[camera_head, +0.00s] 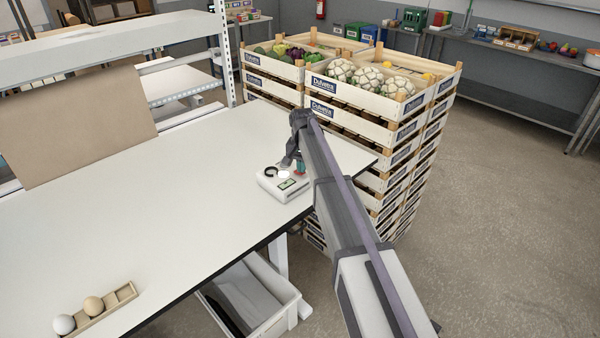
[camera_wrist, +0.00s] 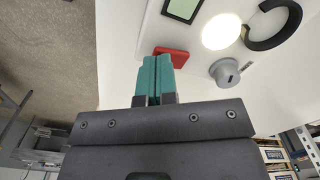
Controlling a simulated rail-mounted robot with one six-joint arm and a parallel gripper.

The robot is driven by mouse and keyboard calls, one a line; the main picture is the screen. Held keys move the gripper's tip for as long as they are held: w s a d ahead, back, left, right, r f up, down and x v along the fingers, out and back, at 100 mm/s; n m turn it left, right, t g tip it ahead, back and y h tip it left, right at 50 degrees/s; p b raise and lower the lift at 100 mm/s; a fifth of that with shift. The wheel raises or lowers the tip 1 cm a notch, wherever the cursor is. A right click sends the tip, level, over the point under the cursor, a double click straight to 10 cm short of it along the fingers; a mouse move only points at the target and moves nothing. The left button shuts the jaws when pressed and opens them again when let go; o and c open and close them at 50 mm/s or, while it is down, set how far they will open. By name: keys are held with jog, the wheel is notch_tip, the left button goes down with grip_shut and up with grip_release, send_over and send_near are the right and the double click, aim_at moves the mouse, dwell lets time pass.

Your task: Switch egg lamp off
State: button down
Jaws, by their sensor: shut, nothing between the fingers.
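The egg lamp (camera_head: 270,187) is a white box near the far right end of the white table. In the wrist view, its white top (camera_wrist: 196,40) carries a dark-framed screen (camera_wrist: 183,8), a brightly lit round light (camera_wrist: 221,31), a black open ring (camera_wrist: 272,25), a grey knob (camera_wrist: 224,71) and a red switch (camera_wrist: 172,53). My gripper (camera_wrist: 157,58) has teal fingers, shut together and empty. Their tips are right at the red switch and overlap its near left part in view; I cannot tell whether they touch it. In the head view, my gripper (camera_head: 299,168) is over the lamp's right side.
A wooden egg holder (camera_head: 124,293) with a brown egg (camera_head: 93,306) and a white egg (camera_head: 63,324) lies at the table's near left. Stacked vegetable crates (camera_head: 375,130) stand just beyond the table's right end. The middle of the table (camera_head: 170,190) is clear.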

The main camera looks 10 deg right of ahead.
jog(key=shift+f+b, duration=0.35)
notch_tip(320, 180, up, 7)
jog(key=p, duration=0.7)
jog(key=shift+r, duration=0.1)
